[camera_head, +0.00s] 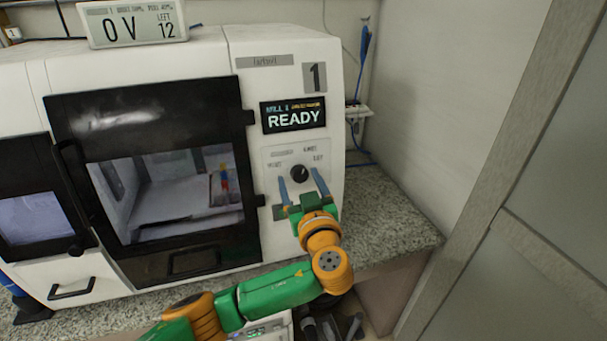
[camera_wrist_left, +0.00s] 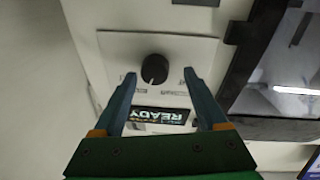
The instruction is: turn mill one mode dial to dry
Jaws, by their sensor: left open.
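Mill one (camera_head: 285,50) is the white machine marked 1, with a display (camera_head: 293,115) that reads READY. Its black round mode dial (camera_head: 299,174) sits on a pale panel (camera_head: 328,153) below the display, with small labels around it. My left gripper (camera_head: 301,182) is at this panel, its two blue fingers open on either side of the dial and just below it. In the left wrist view the dial (camera_wrist_left: 154,69) shows between and just beyond the open fingertips (camera_wrist_left: 158,74), apart from both. The dial's pointer setting is too small to read for sure. My right gripper is not in view.
The mill's black-framed window door (camera_head: 160,100) is closed left of the panel. A small display box (camera_head: 134,22) stands on top. The speckled counter (camera_head: 395,215) is clear to the right, up to a grey-framed partition (camera_head: 480,180). A blue cable (camera_head: 362,60) hangs behind.

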